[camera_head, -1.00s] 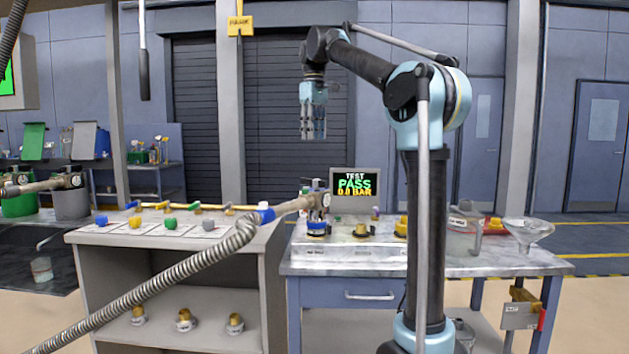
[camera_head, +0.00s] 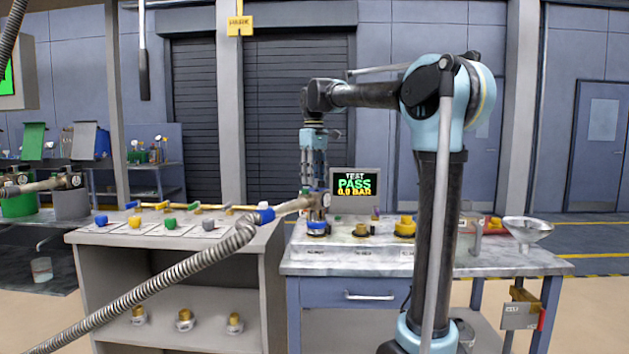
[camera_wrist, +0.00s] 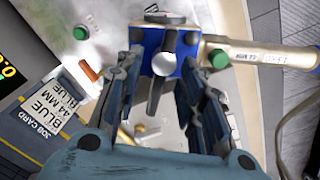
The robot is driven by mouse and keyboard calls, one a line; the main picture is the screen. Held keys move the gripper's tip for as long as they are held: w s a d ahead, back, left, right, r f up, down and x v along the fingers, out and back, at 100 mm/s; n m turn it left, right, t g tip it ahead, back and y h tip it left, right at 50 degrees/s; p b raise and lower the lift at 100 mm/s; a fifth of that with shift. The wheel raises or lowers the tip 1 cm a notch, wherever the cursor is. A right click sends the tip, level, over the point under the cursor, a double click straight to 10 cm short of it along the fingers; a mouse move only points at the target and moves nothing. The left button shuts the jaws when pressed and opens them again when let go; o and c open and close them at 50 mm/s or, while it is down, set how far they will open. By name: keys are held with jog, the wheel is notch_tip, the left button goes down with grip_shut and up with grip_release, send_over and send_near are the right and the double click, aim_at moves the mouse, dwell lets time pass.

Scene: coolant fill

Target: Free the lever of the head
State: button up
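The head (camera_head: 318,201) sits over a blue-banded cap (camera_head: 317,228) on the bench, with a tan pipe and ribbed hose running off to the left. In the wrist view the head is a blue block (camera_wrist: 184,46) with green buttons beside it. Its lever (camera_wrist: 156,97) is a dark bar with a pale round knob (camera_wrist: 163,64), pointing towards my gripper. My gripper (camera_wrist: 161,72) points down from just above the head, also in the head view (camera_head: 314,182). Its fingers are apart, either side of the lever. I cannot tell whether they touch it.
The screen (camera_head: 355,184) reads "TEST PASS 0.0 BAR". Yellow caps (camera_head: 404,227) stand to the right on the bench, with a funnel (camera_head: 527,229) further right. The ribbed hose (camera_head: 170,284) crosses in front of the left counter.

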jog(key=shift+f, duration=0.35)
jog(key=shift+c, duration=0.2)
grip_shut()
